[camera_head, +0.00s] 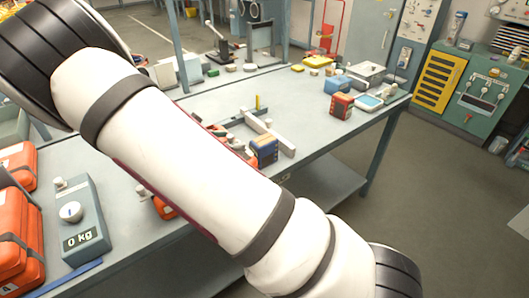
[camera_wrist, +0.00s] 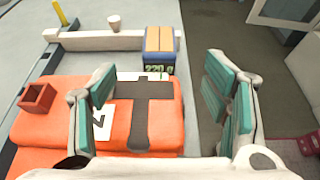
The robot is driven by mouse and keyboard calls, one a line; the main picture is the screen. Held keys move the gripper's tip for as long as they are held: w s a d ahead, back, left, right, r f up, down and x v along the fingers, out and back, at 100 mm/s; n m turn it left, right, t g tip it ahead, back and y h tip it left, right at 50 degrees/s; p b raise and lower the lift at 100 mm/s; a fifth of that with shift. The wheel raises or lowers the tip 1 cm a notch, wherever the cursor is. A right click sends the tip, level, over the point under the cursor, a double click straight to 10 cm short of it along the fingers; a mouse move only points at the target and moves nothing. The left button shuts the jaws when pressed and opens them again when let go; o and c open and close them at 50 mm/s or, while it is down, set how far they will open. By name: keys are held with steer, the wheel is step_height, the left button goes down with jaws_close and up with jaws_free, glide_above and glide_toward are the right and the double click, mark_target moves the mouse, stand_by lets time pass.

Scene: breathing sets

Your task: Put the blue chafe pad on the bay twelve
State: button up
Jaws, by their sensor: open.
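My gripper (camera_wrist: 160,82) is open in the wrist view, its teal-padded fingers apart with nothing visible held between them. It is over or just in front of an orange pack (camera_wrist: 165,130) with dark crossed straps and a white number label. I cannot surely pick out the blue chafe pad; a flat blue strip (camera_head: 75,278) lies at the bench's near left edge in the head view. No label reading twelve is legible, so I cannot tell which place is bay twelve. My white arm hides the middle of the bench and the gripper in the head view.
A blue block with an orange top (camera_head: 264,151), marked 220 g in the wrist view (camera_wrist: 159,50), stands by a pale rail (camera_head: 268,132). Orange packs (camera_head: 14,235) and a 0 kg scale (camera_head: 80,220) stand at left. The bench (camera_head: 215,97) has bare patches behind the arm.

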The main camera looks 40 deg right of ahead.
mark_target(263, 140)
steer(key=p+x, duration=0.1)
steer(key=x, duration=1.1)
steer(key=shift+w+d+f+p, duration=0.1)
steer(key=shift+d+f+p, duration=0.15)
steer(key=shift+d+p, duration=0.1)
steer(key=shift+c, duration=0.5)
jaws_close()
